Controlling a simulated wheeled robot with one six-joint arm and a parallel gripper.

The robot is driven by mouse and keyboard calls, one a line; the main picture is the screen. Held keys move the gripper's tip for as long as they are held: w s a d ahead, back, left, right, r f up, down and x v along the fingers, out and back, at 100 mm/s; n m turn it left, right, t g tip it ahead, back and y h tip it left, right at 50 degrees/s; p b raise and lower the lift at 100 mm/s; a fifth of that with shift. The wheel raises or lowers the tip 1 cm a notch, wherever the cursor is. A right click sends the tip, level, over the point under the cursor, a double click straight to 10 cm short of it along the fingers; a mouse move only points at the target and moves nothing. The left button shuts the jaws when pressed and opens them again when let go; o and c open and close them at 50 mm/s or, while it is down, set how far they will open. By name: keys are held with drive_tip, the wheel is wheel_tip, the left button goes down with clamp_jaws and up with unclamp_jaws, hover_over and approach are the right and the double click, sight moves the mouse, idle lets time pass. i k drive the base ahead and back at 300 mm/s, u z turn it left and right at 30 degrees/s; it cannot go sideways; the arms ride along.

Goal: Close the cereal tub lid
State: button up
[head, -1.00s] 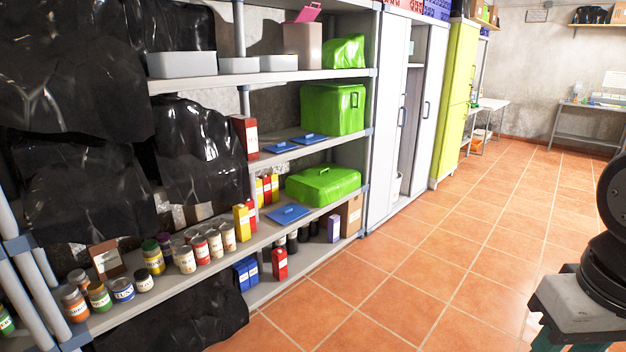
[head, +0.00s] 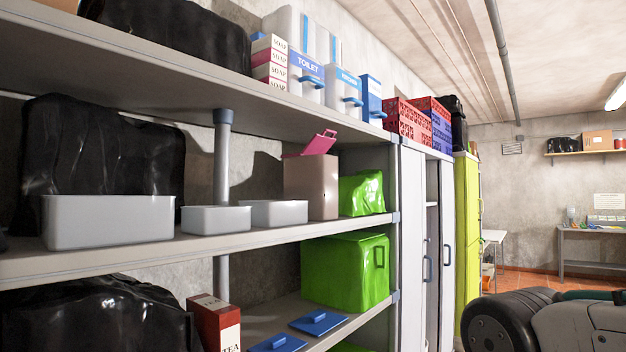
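A tall beige-brown tub (head: 311,188) stands on the upper-middle shelf. Its pink lid (head: 320,142) is tilted up and open above the tub's top. No label is readable on it, but it is the only tub with a raised lid in view. Part of my arm shows at the lower right, well away from the tub. My gripper's fingers are not in view.
White bins (head: 110,221) stand left of the tub on the same shelf (head: 200,246), and a green bag (head: 361,193) stands close on its right. Tall cabinets (head: 411,245) stand right of the rack.

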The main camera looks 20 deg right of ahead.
sight(321, 143)
drive_tip(key=z, duration=0.5)
drive_tip(key=i, duration=1.65)
drive_tip(key=z, duration=0.55)
